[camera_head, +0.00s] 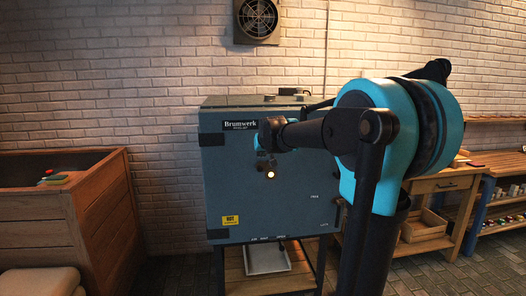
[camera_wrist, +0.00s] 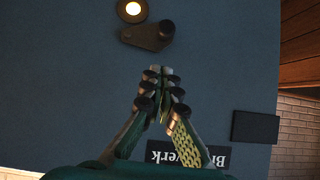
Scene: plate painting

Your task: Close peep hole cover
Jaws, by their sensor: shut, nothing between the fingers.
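The grey-blue kiln (camera_head: 235,195) shows its front door, with a glowing round peep hole (camera_head: 271,174) in it. The peep hole also shows at the top of the wrist view (camera_wrist: 132,10), bright and uncovered. The peep hole cover (camera_wrist: 150,36) is a dark tapered plate with a round knob, swung to the side of the hole. In the head view the cover (camera_head: 265,163) is small and partly confused with my gripper. My gripper (camera_wrist: 163,76) is shut and empty, its fingertips apart from the cover in the picture. Its distance from the door is hard to tell.
A wooden bin (camera_head: 95,205) stands left of the kiln. A wooden workbench (camera_head: 440,183) stands at the right, behind my arm. A dark hinge block (camera_wrist: 255,127) and the name plate (camera_wrist: 165,155) sit on the kiln door. A white tray (camera_head: 268,258) lies below the kiln.

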